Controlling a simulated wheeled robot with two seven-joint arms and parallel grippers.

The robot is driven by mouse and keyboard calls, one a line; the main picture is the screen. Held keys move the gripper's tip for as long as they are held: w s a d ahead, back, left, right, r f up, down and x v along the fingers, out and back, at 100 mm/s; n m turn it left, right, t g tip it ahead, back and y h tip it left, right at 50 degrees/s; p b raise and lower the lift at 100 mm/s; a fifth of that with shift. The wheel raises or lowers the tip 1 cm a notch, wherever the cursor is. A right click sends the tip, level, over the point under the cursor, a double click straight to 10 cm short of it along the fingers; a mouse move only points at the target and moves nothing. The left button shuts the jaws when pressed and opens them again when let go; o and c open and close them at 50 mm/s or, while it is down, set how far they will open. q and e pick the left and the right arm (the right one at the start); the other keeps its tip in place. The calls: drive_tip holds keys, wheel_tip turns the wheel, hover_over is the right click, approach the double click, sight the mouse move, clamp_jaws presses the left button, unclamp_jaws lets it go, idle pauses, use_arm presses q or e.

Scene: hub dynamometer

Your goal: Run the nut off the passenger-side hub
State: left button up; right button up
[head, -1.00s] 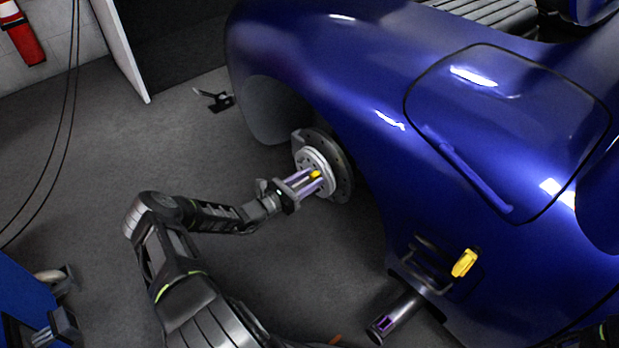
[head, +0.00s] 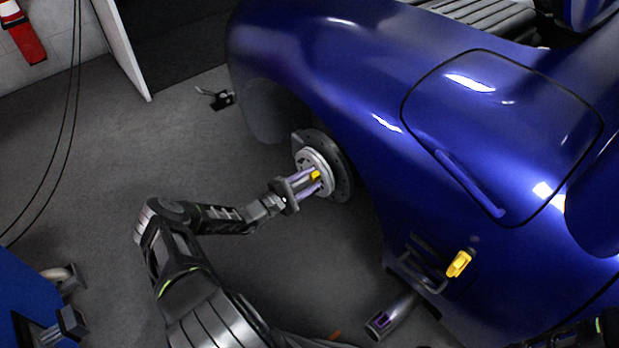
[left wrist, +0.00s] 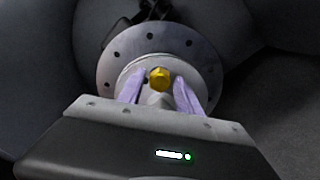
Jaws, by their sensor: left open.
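The passenger-side hub (head: 326,161) with its drilled brake disc sits in the wheel arch of the blue car. A yellow nut (head: 315,175) sits at the hub's centre; it also shows in the left wrist view (left wrist: 160,79). My left gripper (head: 311,180) is open, its two purple fingers reaching toward the hub face on either side of the nut. In the left wrist view the fingers (left wrist: 158,95) stand apart with the nut between and beyond them. I cannot tell whether they touch it.
The blue car body (head: 330,70) fills the upper right. A blue machine (head: 25,290) stands at lower left.

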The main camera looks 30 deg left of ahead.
use_arm(q)
drive_tip(key=m+p, duration=0.1)
drive_tip(key=m, duration=0.4)
drive_tip(key=m+p, duration=0.1)
drive_tip(key=m, duration=0.2)
drive_tip(key=shift+m, duration=0.3)
clamp_jaws()
drive_tip(key=shift+f, duration=0.1)
